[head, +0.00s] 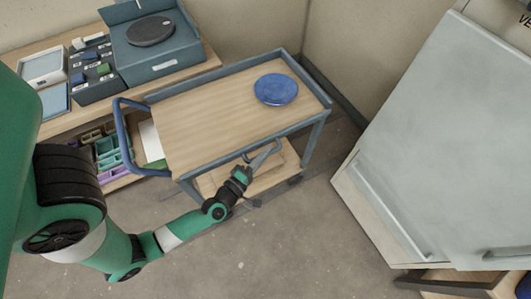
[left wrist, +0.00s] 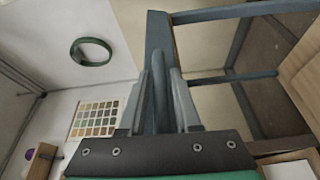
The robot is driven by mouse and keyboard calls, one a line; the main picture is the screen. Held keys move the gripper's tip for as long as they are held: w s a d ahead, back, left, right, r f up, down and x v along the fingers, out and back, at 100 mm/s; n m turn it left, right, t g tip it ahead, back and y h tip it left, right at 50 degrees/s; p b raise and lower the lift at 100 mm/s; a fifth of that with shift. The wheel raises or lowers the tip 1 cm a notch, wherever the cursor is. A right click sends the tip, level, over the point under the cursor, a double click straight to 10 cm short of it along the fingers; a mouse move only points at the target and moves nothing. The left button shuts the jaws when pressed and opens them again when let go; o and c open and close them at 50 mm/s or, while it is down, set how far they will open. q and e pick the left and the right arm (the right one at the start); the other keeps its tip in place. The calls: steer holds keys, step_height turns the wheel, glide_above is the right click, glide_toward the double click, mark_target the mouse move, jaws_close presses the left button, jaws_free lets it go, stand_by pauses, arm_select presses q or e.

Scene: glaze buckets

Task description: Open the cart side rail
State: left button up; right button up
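The cart (head: 187,180) has a wooden top and a blue-grey frame with raised rails along its edges. Its near side rail (head: 215,164) runs along the side facing my left arm. My left gripper (head: 266,155) is at the middle of this side, with its fingers pointing at the rail. In the left wrist view, the fingers stand apart on either side of a blue-grey bar (left wrist: 160,95) of the cart. I cannot tell whether they touch it. My right gripper is in neither view.
A blue plate (head: 276,89) lies on the cart top. A blue push handle (head: 122,136) is at its left end. A wooden bench (head: 197,62) with a turntable box and trays stands behind. A large pale cabinet (head: 440,130) stands at right. The near floor is clear.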

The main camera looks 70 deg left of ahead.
arm_select(q)
jaws_close()
steer(key=shift+f, duration=0.1)
steer(key=shift+d+f+m+t+b, duration=0.15)
steer(key=shift+f+m+t+b, duration=0.35)
steer(key=shift+b, duration=0.5)
steer(key=shift+w+f+m+t+h+b, duration=0.1)
steer(key=shift+f+m+t+h+b, duration=0.65)
steer(key=shift+m+b, duration=1.45)
steer(key=shift+s+f+m+t+h+b, duration=0.1)
steer(key=shift+f+m+t+h+b, duration=0.75)
steer(key=shift+m, duration=2.3)
steer(key=shift+w+f+m+t+h+b, duration=0.1)
steer(key=shift+f+m+t+b, duration=0.3)
steer(key=shift+m+t+b, duration=1.35)
steer(key=shift+m+g+b, duration=0.45)
steer(key=shift+m+g, duration=0.2)
steer(key=shift+m, duration=0.45)
